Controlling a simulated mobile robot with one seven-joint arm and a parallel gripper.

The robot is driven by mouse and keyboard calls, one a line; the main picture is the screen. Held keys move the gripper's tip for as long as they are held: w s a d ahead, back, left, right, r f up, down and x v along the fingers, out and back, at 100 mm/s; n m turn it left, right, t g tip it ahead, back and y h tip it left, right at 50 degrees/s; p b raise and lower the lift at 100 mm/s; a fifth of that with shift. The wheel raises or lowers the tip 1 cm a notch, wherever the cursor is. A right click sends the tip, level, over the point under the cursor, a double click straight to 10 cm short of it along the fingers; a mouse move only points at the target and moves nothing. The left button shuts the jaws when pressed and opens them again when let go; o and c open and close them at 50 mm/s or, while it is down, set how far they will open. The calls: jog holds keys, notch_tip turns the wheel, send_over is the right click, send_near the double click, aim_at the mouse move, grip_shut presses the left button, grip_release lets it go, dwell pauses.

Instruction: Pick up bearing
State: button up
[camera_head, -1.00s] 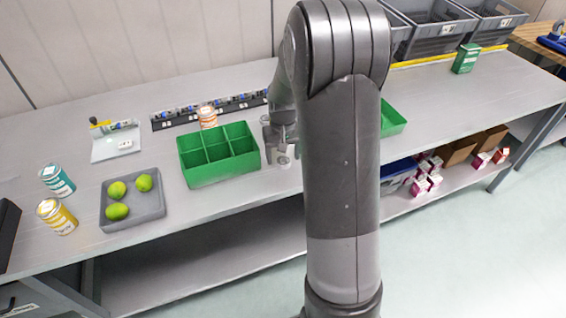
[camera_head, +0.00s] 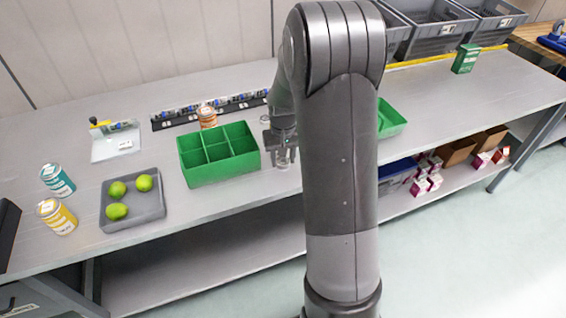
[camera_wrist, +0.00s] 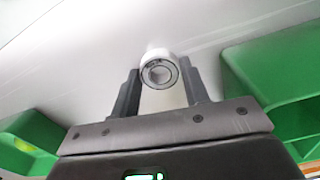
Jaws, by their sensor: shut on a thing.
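The bearing (camera_wrist: 158,72), a small pale metal ring with a dark inner ring, sits between the fingertips of my gripper (camera_wrist: 157,82) in the wrist view. My gripper is shut on it, one dark finger on each side. In the head view my gripper (camera_head: 284,157) is low over the front part of the grey bench, just right of the green divided bin. The bearing is too small there to make out clearly between the fingers.
The green divided bin (camera_head: 190,172) stands close left of my gripper. Another green bin (camera_head: 391,122) is partly hidden behind my arm. A grey tray (camera_head: 152,207) with limes, and cans (camera_head: 57,180), stand farther left. An orange-labelled can (camera_head: 207,116) is behind the bin.

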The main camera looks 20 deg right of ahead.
aim_at(283, 160)
jog(key=shift+r, duration=0.6)
notch_tip(283, 160, up, 3)
jog(key=shift+f, duration=0.1)
jog(key=s+d+r, duration=0.7)
jog(key=d, duration=0.1)
jog(key=w+d+n, duration=0.1)
jog(key=w+d, duration=0.3)
jog(key=w, duration=0.5)
jog(key=w+d+r+n, duration=0.15)
jog(key=w+d, duration=0.25)
jog(key=w, duration=0.5)
jog(key=w+d+n, duration=0.1)
jog(key=w+d, duration=0.2)
jog(key=w, duration=0.6)
jog(key=shift+n, duration=0.25)
jog(key=shift+w+d+f, duration=0.35)
jog(key=shift+d+f, duration=0.8)
jog(key=shift+f, duration=0.9)
jog(key=shift+w+d+f, duration=0.3)
jog(key=shift+d+f, duration=0.9)
jog(key=shift+f, duration=0.85)
jog(key=shift+w+d+f, duration=0.35)
jog(key=shift+d+f, duration=0.8)
jog(key=shift+f, duration=0.9)
jog(key=shift+f, duration=0.15)
